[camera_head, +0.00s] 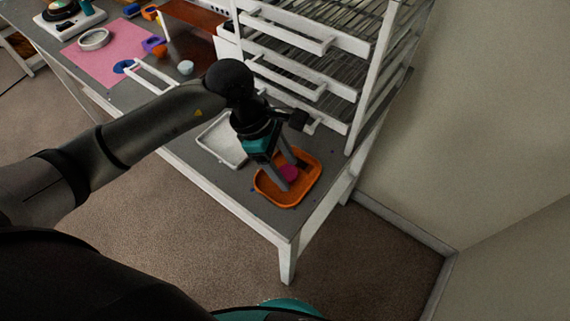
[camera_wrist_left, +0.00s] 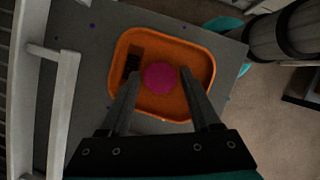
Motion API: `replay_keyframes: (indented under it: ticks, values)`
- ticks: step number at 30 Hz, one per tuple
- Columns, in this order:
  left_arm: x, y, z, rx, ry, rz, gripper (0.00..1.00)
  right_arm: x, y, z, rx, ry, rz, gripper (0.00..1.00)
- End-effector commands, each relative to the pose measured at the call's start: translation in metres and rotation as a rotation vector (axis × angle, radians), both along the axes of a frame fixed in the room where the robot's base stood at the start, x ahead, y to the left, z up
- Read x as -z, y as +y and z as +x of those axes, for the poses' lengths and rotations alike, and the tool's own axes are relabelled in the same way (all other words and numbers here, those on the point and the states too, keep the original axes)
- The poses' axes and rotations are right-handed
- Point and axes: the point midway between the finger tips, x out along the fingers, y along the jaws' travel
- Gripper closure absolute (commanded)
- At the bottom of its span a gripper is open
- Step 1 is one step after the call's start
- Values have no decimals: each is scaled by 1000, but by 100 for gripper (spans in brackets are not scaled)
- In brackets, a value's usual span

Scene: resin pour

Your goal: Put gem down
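The gem (camera_head: 289,173) is a round pink piece in the orange tray (camera_head: 262,190) at the table's near right corner. In the left wrist view, the gem (camera_wrist_left: 160,77) lies near the middle of the orange tray (camera_wrist_left: 170,47). My left gripper (camera_head: 287,170) points down over the tray. In the left wrist view, the left gripper's fingers (camera_wrist_left: 160,78) are spread, one on each side of the gem, with narrow gaps showing. Whether the gem rests fully on the tray floor is hard to tell. My right gripper is not in view.
A small dark block (camera_wrist_left: 132,64) lies in the tray, left of the gem. A white tray (camera_head: 222,140) sits beside the orange one. A white drying rack (camera_head: 300,85) stands close behind. A pink mat (camera_head: 103,62) with tools lies farther left.

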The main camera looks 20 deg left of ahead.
Motion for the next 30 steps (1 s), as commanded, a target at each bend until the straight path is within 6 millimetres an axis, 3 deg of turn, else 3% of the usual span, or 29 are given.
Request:
replay_keyframes:
  ticks: [3, 14, 30]
  values:
    - [0, 0, 0, 0, 0, 0, 24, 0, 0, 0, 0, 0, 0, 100]
    - [-6, 1, 0, -1, -1, 0, 24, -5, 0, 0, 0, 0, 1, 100]
    - [-102, 41, -1, -1, -2, 1, 24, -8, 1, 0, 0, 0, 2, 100]
